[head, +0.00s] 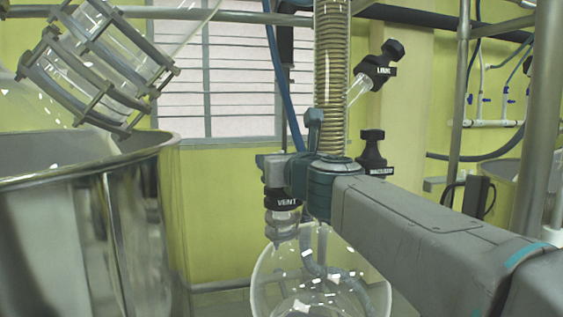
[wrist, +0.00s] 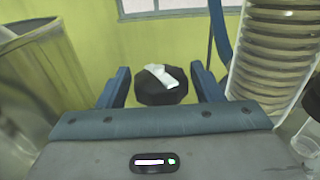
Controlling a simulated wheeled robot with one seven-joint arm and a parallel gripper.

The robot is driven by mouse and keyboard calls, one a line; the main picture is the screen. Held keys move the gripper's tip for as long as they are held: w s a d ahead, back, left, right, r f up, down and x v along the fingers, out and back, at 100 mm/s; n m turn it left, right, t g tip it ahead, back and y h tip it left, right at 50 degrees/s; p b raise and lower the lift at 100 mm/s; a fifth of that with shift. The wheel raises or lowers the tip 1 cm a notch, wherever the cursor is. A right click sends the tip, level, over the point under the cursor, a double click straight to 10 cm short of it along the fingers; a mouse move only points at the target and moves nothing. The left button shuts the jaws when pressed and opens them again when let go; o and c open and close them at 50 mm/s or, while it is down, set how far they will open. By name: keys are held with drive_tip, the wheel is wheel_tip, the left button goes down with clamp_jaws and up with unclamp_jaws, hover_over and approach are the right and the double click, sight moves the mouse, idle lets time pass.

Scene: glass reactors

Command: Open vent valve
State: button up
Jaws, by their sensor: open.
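The vent valve (head: 283,200) has a black cap marked VENT and a clear glass neck, upright above a round glass flask at lower centre. My gripper (head: 273,165) is at the top of the valve and hides the upper part of its knob. In the wrist view, the black knob (wrist: 150,95) with a white mark on top lies between the two blue fingers of my gripper (wrist: 160,76). The fingers are open, with a small gap showing on each side of the knob. I cannot tell their exact height against the knob.
A glass column with a coil (head: 331,80) rises right behind my gripper. Two other black-capped valves (head: 377,70) (head: 372,150) stand to its right. A large metal vessel (head: 130,230) fills the left. A round glass flask (head: 265,280) hangs below.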

drive_tip(key=shift+c, duration=0.3)
drive_tip(key=c, duration=0.7)
drive_tip(key=shift+d+n+g+y+p, duration=0.1)
drive_tip(key=shift+n+g+y+p, duration=0.1)
drive_tip(key=shift+n+g+y, duration=0.9)
drive_tip(key=shift+n+g+y+p, duration=0.15)
drive_tip(key=shift+n+g+y, duration=0.25)
drive_tip(key=shift+n+y, duration=0.75)
drive_tip(key=shift+n+g+y+p, duration=0.55)
drive_tip(key=shift+n+g+y, duration=0.5)
drive_tip(key=shift+g+y, duration=0.7)
drive_tip(key=o, duration=0.8)
drive_tip(key=shift+c, duration=0.2)
drive_tip(key=v, duration=0.8)
